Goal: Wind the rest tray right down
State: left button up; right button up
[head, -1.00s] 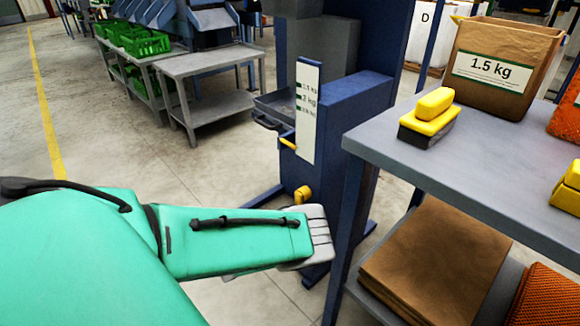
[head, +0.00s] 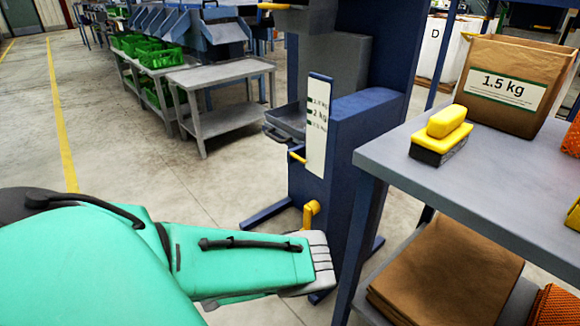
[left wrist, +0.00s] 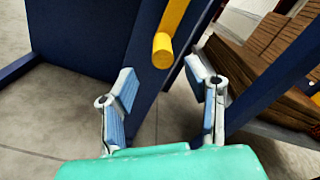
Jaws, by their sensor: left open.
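The rest tray (head: 289,120) is a shallow grey tray on the left side of the blue stand (head: 349,140). A white scale plate (head: 316,150) with weight marks stands beside it. A yellow pointer (head: 297,157) sits at the plate's left edge, below the lowest mark. A yellow crank handle (head: 310,213) is low on the stand. In the left wrist view, the yellow handle (left wrist: 165,45) points toward my left gripper (left wrist: 161,78), its end just beyond the open, empty fingers. In the head view my green left arm hides the fingers. My right gripper is not in view.
A grey bench (head: 398,152) at the right holds a yellow-topped brush (head: 441,135) and a 1.5 kg paper bag (head: 518,85). Its lower shelf holds flat brown bags (head: 445,270). A grey trolley (head: 222,75) stands behind on the left. The floor between is clear.

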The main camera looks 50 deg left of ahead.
pick_arm(q)
jog(key=s, duration=0.5)
jog(key=shift+a, duration=0.1)
dwell(0.4)
